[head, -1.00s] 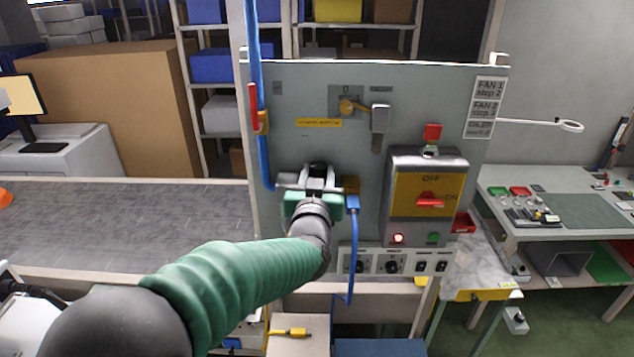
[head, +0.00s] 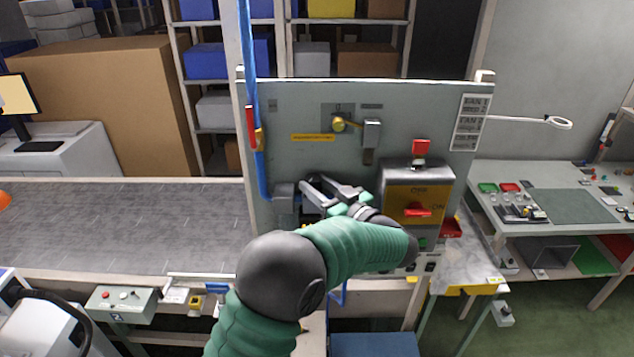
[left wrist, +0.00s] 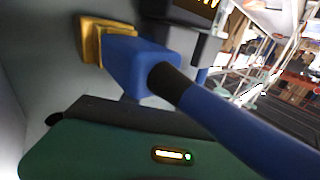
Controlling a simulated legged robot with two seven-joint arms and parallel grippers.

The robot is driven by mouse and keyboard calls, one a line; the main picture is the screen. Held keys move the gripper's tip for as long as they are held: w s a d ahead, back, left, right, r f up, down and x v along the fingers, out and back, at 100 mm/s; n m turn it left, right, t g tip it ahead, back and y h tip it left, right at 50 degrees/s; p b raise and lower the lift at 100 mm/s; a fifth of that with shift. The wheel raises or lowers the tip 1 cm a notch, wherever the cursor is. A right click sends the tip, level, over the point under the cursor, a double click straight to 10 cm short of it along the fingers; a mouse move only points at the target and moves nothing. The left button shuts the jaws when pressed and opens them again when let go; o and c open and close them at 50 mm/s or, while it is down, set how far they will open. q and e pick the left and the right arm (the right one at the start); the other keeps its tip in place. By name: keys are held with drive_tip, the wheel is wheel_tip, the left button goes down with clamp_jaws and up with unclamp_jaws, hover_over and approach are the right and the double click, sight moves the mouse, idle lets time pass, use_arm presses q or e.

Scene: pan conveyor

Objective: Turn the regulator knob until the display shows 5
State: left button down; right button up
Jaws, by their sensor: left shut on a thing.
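My left gripper (head: 322,190) is at the grey panel (head: 300,100), its jaws pointing at the panel face. It is shut on the regulator knob, which the jaws and hand hide. In the left wrist view a dark display (left wrist: 197,8) with orange lit marks is cut off by the top edge; its number cannot be read. The gripper's green body (left wrist: 100,150) fills the lower part of that view. My right gripper is not in view.
Close to the hand a blue plug (left wrist: 140,62) with a blue cable sits in a yellow socket (left wrist: 92,42). Right of my forearm is the yellow switch box (head: 440,190) with a red handle (head: 418,211). A conveyor (head: 120,225) lies left of the panel.

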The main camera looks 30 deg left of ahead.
use_arm(q)
drive_tip(key=shift+f, duration=0.25)
drive_tip(key=c, duration=1)
unclamp_jaws()
drive_tip(key=shift+w, duration=0.1)
drive_tip(key=shift+c, duration=0.2)
drive_tip(key=shift+o, duration=0.6)
drive_tip(key=shift+r, duration=0.2)
drive_tip(key=shift+r, duration=0.1)
